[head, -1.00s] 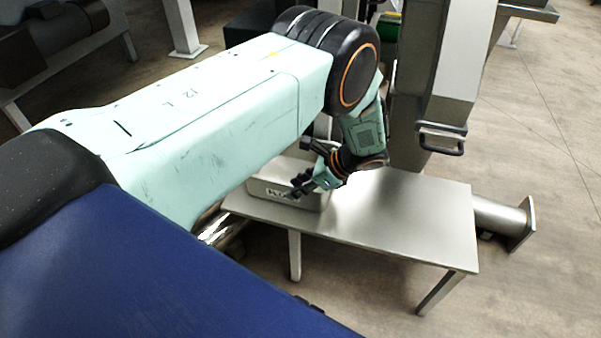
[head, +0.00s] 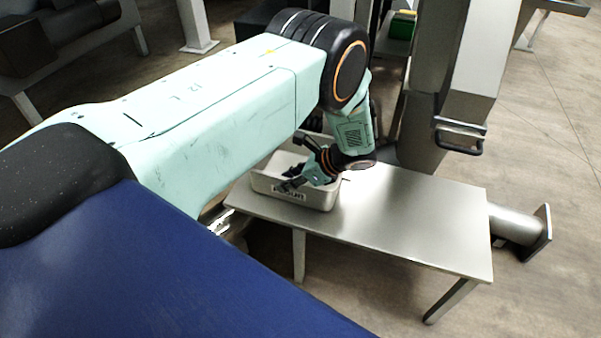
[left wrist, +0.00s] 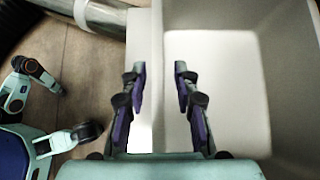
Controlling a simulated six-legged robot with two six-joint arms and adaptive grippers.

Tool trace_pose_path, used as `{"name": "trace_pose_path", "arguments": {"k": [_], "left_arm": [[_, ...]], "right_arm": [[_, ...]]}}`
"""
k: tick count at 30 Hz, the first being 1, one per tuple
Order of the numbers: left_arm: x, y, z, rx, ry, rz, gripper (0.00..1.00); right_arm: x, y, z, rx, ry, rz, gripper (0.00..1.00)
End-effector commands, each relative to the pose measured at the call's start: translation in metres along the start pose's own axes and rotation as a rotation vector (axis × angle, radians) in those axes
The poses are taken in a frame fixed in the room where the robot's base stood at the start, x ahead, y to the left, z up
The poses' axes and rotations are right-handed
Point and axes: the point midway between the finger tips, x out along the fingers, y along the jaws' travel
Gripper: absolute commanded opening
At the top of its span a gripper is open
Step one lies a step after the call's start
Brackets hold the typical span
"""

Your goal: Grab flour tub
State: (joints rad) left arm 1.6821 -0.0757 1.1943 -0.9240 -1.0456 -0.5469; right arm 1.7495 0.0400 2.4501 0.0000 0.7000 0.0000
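The flour tub is a pale, open-topped rectangular box (head: 325,198) with a dark-lettered label on its front, standing on the left end of a low metal table. My left gripper (head: 284,184) is at the tub's near wall, pointing down from the arm above. In the left wrist view the tub (left wrist: 215,80) fills the right half and looks empty inside. The two fingers (left wrist: 160,72) are apart, one on each side of the tub's wall edge, with a gap between them. Whether they touch the wall I cannot tell. My right gripper is not in view.
The metal table (head: 420,215) is bare to the right of the tub. A metal machine column (head: 470,70) with a handle stands behind it. A metal cylinder (head: 515,225) lies at the table's right end. A green item (head: 402,24) is at the back.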

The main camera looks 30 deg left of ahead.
Motion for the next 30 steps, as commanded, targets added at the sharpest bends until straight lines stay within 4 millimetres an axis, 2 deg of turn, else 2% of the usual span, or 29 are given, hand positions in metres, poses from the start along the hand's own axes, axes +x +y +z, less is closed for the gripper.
{"name": "trace_pose_path", "arguments": {"k": [2, 8, 18, 30], "left_arm": [[0.0053, -0.0011, -0.0004, -0.001, 0.0, -0.001, 0.3], [0.0043, -0.0027, 0.0003, -0.001, 0.0, -0.002, 0.29], [0.0041, -0.0028, 0.0001, -0.001, 0.001, -0.002, 0.0], [0.0039, -0.0029, 0.0004, -0.001, 0.0, -0.002, 0.0]], "right_arm": [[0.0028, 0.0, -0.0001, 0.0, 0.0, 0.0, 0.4], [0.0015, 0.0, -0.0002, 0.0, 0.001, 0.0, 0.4], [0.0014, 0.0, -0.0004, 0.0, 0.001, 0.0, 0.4], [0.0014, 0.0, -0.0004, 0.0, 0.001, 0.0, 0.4]]}}
